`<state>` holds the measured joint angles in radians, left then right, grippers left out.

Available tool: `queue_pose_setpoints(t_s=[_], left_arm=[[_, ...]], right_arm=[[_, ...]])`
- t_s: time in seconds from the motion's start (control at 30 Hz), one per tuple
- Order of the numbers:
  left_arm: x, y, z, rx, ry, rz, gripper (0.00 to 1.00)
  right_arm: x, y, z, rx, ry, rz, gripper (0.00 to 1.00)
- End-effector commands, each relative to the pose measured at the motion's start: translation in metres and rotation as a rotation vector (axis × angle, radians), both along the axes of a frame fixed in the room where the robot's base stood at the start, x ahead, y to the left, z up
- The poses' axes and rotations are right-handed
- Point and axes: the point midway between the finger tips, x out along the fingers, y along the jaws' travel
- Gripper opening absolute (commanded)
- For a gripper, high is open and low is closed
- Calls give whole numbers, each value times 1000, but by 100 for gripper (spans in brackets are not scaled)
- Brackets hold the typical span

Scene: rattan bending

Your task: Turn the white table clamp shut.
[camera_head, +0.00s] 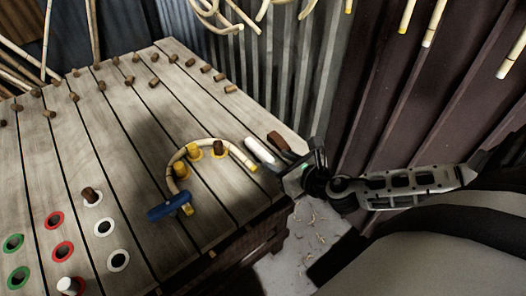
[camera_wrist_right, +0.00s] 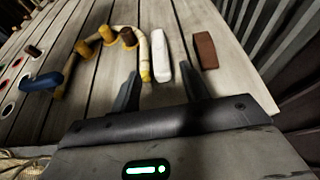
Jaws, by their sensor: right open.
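The white table clamp (camera_head: 260,150) is a rounded white bar at the right edge of the slatted table. In the right wrist view the white clamp (camera_wrist_right: 161,57) lies ahead of my fingers, roughly in line with the gap between them. A bent rattan cane (camera_head: 231,148) curves around yellow and brown pegs, and its yellow-marked end lies just left of the white clamp. My right gripper (camera_head: 288,170) is at the table's right edge, close to the clamp. In the wrist view this gripper (camera_wrist_right: 160,91) is open, with nothing between its fingers. My left gripper is not in view.
A brown block (camera_head: 279,143) lies right of the white clamp. A blue-handled clamp (camera_head: 168,207) sits at the cane's other end. Wooden pegs (camera_head: 155,84) and coloured rings (camera_head: 62,249) dot the table. Corrugated walls (camera_head: 290,75) rise behind it.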

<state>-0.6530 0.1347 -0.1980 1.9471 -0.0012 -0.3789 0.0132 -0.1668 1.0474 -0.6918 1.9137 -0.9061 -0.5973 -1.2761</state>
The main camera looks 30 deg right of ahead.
Motion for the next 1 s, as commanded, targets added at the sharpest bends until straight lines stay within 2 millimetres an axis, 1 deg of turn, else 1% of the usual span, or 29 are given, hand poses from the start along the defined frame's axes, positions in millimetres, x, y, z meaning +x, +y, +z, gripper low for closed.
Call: queue_pose_setpoints(t_s=[0.03,0.1,0.2,0.33,0.5,0.77,0.8,0.87,0.9,0.93,0.97,1.0], left_arm=[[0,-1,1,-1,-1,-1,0],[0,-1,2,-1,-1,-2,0],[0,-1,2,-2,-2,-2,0],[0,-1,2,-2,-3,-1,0],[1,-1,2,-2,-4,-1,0],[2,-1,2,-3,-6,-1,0],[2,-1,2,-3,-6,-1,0],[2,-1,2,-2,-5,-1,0],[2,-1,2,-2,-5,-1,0],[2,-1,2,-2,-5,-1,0],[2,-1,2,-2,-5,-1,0],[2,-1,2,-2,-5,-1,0]], right_arm=[[12,0,-3,3,-4,-4,45],[25,2,-8,4,-4,-2,45],[42,3,-16,2,-2,-3,45],[57,4,-24,2,0,-2,45],[66,5,-28,1,1,0,45],[67,5,-29,2,2,-1,45],[67,5,-29,2,2,-1,43],[67,5,-29,2,2,-1,26],[67,5,-29,2,2,-1,15],[67,5,-29,2,2,-1,6],[67,5,-29,2,2,-1,1],[67,5,-29,2,2,-1,1]])
